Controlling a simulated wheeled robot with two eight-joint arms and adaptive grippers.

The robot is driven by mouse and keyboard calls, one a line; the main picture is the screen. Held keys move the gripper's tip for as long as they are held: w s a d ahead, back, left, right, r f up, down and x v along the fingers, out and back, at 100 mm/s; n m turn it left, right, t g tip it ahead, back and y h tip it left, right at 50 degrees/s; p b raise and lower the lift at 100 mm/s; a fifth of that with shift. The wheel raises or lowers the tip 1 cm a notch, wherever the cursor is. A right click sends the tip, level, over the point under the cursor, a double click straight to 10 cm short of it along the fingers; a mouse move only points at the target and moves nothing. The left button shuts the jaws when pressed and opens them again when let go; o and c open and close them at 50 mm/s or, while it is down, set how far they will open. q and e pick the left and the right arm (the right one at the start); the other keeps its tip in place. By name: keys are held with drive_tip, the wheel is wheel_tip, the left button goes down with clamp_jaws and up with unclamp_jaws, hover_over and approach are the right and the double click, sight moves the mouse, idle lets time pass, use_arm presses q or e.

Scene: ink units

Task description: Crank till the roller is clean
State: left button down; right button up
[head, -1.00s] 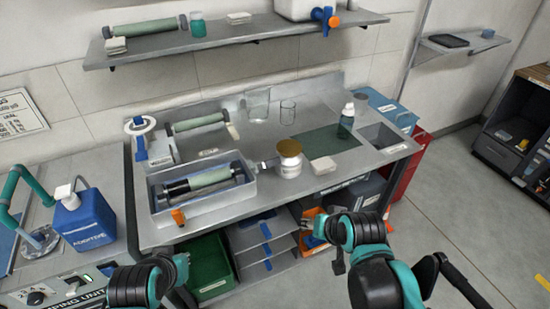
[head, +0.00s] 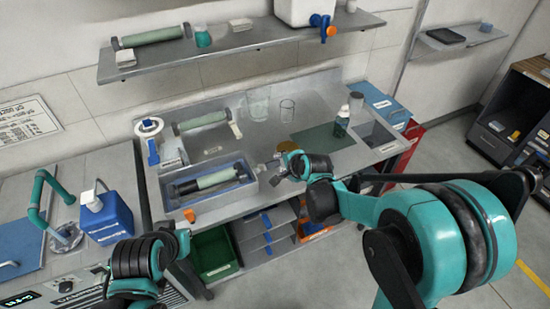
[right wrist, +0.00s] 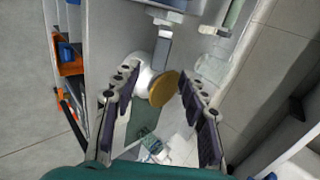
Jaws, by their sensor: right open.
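A pale green roller (head: 220,179) with a dark left end lies in the grey washing tray (head: 165,200) on the bench. A small grey crank part (head: 261,168) sticks out at the tray's right end. My right gripper (head: 277,170) is open beside it, with no hold visible.
Another roller (head: 203,121) rests behind the tray. A glass beaker (head: 287,110) and a dark green mat (head: 325,137) are on the bench. A white-capped bottle (head: 342,122) stands at the right. A blue additive container (head: 108,218) stands at the left. A shelf (head: 240,37) hangs above.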

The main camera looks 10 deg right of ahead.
sight(274, 164)
drive_tip(key=b+x, duration=0.2)
drive_tip(key=x, duration=0.6)
drive_tip(key=shift+c, duration=0.4)
clamp_jaws()
